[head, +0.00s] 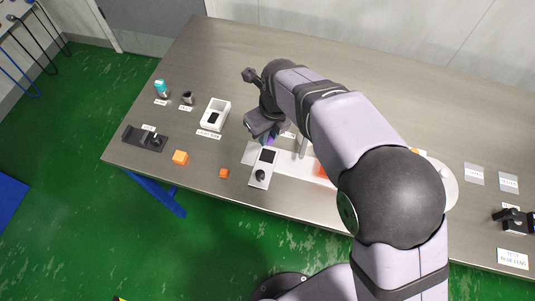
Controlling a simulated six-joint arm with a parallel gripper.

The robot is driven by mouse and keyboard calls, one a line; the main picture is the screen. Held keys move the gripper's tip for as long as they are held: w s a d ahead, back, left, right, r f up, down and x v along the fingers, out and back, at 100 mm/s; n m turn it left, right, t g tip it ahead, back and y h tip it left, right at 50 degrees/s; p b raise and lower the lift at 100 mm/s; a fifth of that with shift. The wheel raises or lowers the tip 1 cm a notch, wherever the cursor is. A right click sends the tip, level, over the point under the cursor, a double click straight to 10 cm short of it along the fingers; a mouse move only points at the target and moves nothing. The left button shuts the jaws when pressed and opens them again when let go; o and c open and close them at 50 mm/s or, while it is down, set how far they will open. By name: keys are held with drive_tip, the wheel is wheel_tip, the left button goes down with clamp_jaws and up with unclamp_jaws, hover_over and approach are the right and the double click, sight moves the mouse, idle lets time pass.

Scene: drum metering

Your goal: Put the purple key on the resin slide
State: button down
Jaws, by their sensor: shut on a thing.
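My gripper (264,133) is above the middle of the table, seen from behind and partly covered by its own wrist. A small purple piece, the purple key (269,140), shows at its jaws, and the jaws are shut on it. The key's shape is mostly hidden. Just below it in the picture is a white plate (258,182) with a black rectangle and a dark round knob. I cannot tell for certain which thing is the resin slide. An orange-red patch (320,170) on a pale strip to the right is partly hidden by my arm.
A white box (215,113) with a dark item inside, a teal-topped bottle (161,88) and a dark cup (187,97) stand left. Grey squares (474,174) lie right.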

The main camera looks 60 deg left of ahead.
drive_tip(key=shift+a+m, duration=0.25)
drive_tip(key=shift+m, duration=0.35)
drive_tip(key=p, duration=0.4)
hover_over(267, 155)
drive_tip(key=shift+d+f, duration=0.15)
drive_tip(key=shift+f, duration=1.3)
drive_tip(key=shift+d+f, duration=0.15)
drive_tip(key=shift+f, duration=1.35)
drive_tip(key=shift+d+f, duration=0.15)
drive_tip(key=shift+f, duration=1.85)
drive_tip(key=shift+f+b, duration=0.15)
drive_tip(key=shift+b, duration=0.15)
drive_tip(key=shift+f, duration=0.1)
drive_tip(key=c, duration=1.6)
unclamp_jaws()
